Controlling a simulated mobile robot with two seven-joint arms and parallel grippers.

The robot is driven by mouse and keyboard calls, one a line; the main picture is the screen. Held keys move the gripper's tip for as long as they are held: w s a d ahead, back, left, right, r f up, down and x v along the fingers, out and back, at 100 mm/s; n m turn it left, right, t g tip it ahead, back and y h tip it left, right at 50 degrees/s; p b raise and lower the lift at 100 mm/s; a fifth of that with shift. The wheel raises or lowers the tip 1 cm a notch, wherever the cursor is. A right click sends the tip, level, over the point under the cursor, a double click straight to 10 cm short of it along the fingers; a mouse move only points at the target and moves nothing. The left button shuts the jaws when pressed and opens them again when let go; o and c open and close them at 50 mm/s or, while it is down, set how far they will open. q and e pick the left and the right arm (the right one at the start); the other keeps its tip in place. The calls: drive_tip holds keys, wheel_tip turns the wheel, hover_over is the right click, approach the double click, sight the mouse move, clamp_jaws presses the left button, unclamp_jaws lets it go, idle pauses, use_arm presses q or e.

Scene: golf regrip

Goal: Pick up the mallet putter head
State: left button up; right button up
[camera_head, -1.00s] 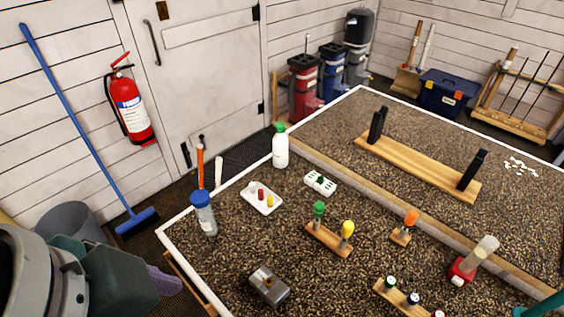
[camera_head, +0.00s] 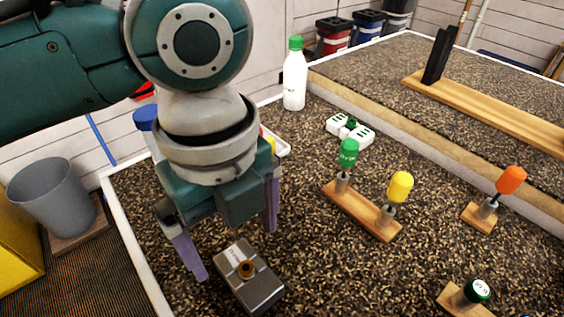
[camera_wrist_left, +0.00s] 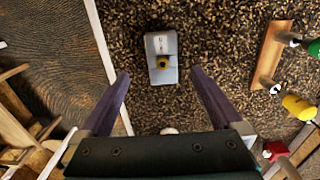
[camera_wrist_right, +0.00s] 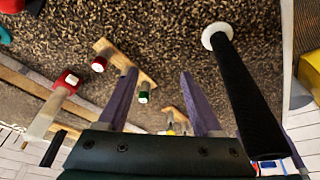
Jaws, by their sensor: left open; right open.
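The mallet putter head (camera_head: 250,285) is a grey metal block with a round brass-coloured socket on top. It lies on the speckled table near the front edge. In the left wrist view the putter head (camera_wrist_left: 161,47) shows straight ahead, centred between the finger lines. My left gripper (camera_head: 236,254) is open and empty, pointing down above and just behind the putter head; I see no contact. My right gripper (camera_wrist_right: 158,77) is open and empty, and shows only in its own wrist view, where the putter head is not visible.
A wooden block with green (camera_head: 348,153) and yellow (camera_head: 400,187) capped pieces stands right of the putter head. An orange-capped piece (camera_head: 510,180) is farther right. A white bottle (camera_head: 294,80) stands behind. A black rod (camera_wrist_right: 245,95) with a white disc is beside my right gripper.

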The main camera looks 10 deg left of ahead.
sight(246, 270)
use_arm(q)
drive_tip(key=f, duration=0.5)
drive_tip(key=f+b, duration=0.1)
drive_tip(key=f, duration=0.1)
drive_tip(key=shift+d+f, duration=0.25)
drive_tip(key=shift+f, duration=0.1)
drive_tip(key=shift+r, duration=0.1)
clamp_jaws()
idle(0.4)
